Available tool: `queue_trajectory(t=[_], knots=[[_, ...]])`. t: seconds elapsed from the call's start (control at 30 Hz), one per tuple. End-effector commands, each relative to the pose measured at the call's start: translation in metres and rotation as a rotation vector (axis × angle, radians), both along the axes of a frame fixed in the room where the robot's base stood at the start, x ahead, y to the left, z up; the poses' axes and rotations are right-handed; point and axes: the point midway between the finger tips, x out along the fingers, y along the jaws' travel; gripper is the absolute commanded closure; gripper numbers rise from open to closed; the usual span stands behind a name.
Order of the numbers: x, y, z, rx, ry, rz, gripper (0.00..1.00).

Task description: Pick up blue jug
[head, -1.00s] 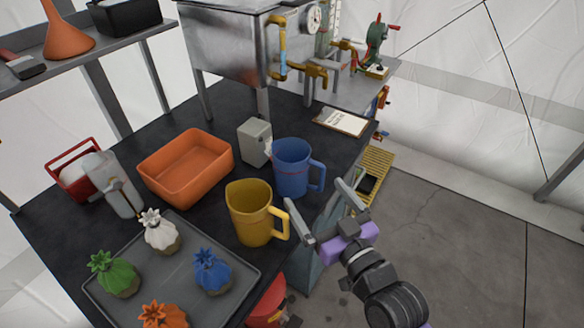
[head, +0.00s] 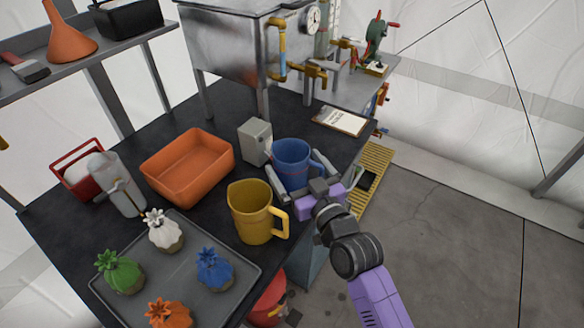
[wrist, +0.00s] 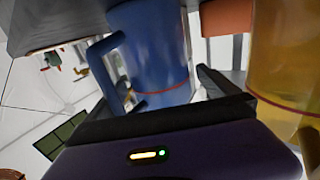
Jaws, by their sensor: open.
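The blue jug (head: 290,160) stands upright on the dark table behind the yellow jug, its handle to the right. My gripper (head: 287,178) is at the jug's near right side with its jaws open, one finger on either side of the jug's lower part. In the wrist view the blue jug (wrist: 150,60) fills the middle between the fingers, with its handle on the left. I cannot tell whether a finger touches it. My gripper hides part of the jug's lower right side in the head view.
The yellow jug (head: 252,212) stands close in front, near my left finger. A grey box (head: 255,142) stands just behind the blue jug. An orange bin (head: 188,168) and a tray (head: 232,290) of colored sacks lie left. A clipboard (head: 340,121) lies behind right.

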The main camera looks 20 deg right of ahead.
Motion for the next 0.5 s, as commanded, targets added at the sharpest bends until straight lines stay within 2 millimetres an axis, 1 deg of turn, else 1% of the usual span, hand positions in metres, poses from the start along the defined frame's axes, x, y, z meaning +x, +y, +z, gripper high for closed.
queue_trajectory(t=[0.1, 0.13, 0.43, 0.5], knots=[[-0.0002, 0.0000, -0.0002, 0.000, 0.000, 0.000, 0.00], [-0.0003, 0.0000, -0.0002, 0.000, 0.000, 0.000, 0.04], [-0.0004, 0.0000, -0.0003, 0.000, 0.000, 0.000, 0.63], [-0.0004, 0.0000, 0.0002, 0.000, -0.001, 0.000, 0.63]])
